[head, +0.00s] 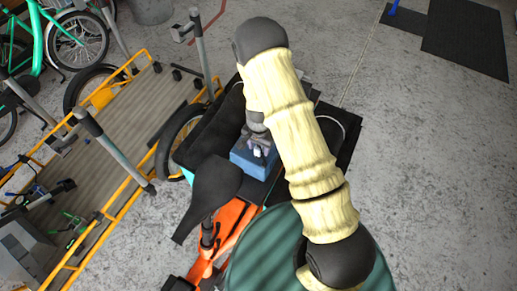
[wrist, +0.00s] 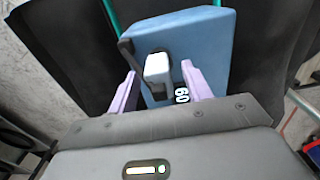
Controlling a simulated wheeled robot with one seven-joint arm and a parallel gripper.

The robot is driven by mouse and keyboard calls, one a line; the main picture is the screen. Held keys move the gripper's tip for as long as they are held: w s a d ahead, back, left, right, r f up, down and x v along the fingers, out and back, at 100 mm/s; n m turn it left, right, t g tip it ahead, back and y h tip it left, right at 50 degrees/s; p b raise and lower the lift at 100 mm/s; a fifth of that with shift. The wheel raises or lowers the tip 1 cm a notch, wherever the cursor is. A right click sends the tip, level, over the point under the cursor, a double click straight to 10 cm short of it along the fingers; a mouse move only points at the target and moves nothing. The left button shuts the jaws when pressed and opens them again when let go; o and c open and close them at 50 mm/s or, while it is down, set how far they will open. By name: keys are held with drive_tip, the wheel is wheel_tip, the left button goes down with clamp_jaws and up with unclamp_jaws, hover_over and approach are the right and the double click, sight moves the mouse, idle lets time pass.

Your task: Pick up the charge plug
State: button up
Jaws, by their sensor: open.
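A small white block with dark edges, apparently the charge plug (wrist: 157,69), sits on top of a blue box (wrist: 205,45) in the wrist view. A black piece stands close at its left, and a white number 60 shows on the box below it. My gripper (wrist: 158,72) is open, its two lilac fingers on either side of the plug with gaps visible. Whether the fingers reach down to its level I cannot tell. In the head view the plug (head: 257,153) is a small pale spot on the blue box (head: 243,164), just below my gripper's end, partly hidden by my arm.
The box sits on a dark cargo bike with an orange frame (head: 234,222) and a black saddle (head: 213,187). A yellow-edged ramp or rack (head: 120,115) with grey posts stands left. A green bike (head: 70,40) is at the upper left.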

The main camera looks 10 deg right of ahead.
clamp_jaws()
drive_tip(key=shift+r, duration=0.15)
wheel_tip(320, 180, up, 10)
drive_tip(key=shift+f+b, duration=0.1)
drive_tip(key=shift+b, duration=0.35)
idle(0.5)
